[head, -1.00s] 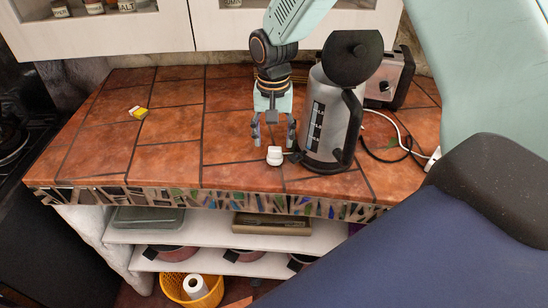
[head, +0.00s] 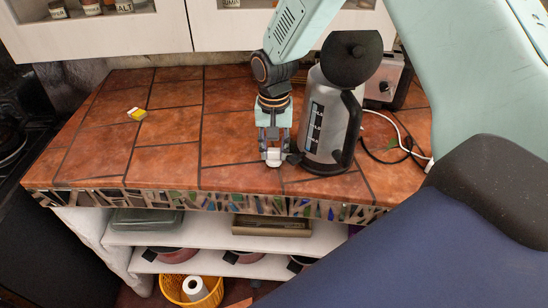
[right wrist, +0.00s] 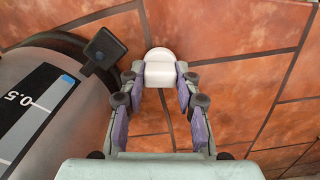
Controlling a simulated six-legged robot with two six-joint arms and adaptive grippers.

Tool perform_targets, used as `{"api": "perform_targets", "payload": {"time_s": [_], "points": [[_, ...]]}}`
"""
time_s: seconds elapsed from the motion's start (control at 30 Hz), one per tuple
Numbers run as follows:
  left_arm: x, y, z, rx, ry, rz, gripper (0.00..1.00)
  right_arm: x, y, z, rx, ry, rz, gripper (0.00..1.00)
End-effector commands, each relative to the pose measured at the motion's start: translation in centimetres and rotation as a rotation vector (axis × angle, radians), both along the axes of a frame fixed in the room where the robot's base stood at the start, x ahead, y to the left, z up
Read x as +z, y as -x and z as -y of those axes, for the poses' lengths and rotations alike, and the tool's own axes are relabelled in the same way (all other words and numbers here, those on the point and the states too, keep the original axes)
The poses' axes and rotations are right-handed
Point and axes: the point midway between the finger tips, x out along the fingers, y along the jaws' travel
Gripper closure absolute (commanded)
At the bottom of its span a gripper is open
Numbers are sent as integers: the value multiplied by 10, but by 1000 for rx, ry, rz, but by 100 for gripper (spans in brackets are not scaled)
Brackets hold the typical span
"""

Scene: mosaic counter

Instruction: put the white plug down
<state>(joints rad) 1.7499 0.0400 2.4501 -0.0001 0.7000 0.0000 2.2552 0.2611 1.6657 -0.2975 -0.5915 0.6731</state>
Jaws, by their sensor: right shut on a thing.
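The white plug (head: 274,158) is at the front part of the tiled counter, just left of the kettle. My right gripper (head: 273,150) points down over it and is shut on it. In the right wrist view the plug (right wrist: 160,68) sits between the two fingertips (right wrist: 160,82), with its rounded end beyond them. It is at or very near the tiles; I cannot tell whether it touches them. My left gripper is not in view.
The grey kettle (head: 322,120) stands close to the right of my gripper; its black part (right wrist: 103,48) is near a finger. A toaster (head: 388,80) and cables (head: 400,140) are behind right. The counter's left half is mostly clear.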

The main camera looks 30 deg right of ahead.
Motion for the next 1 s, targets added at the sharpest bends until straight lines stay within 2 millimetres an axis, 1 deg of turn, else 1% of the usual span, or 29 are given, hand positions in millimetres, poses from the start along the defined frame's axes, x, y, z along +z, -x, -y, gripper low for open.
{"api": "perform_targets", "payload": {"time_s": [0.03,0.2,0.43,0.53,0.67,0.8,0.9,1.0], "points": [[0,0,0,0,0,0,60,-1,1,0,-1,0,-2,85],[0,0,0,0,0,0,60,-1,1,0,-1,-1,-3,99],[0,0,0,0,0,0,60,-1,1,0,0,0,-2,100],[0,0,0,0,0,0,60,5,0,0,0,-1,-1,100],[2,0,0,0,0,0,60,25,-1,0,0,0,3,100],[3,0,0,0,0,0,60,54,-1,0,0,-1,3,100],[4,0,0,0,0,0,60,72,0,0,0,-1,2,100],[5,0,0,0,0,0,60,86,0,0,-1,-1,1,100]]}}
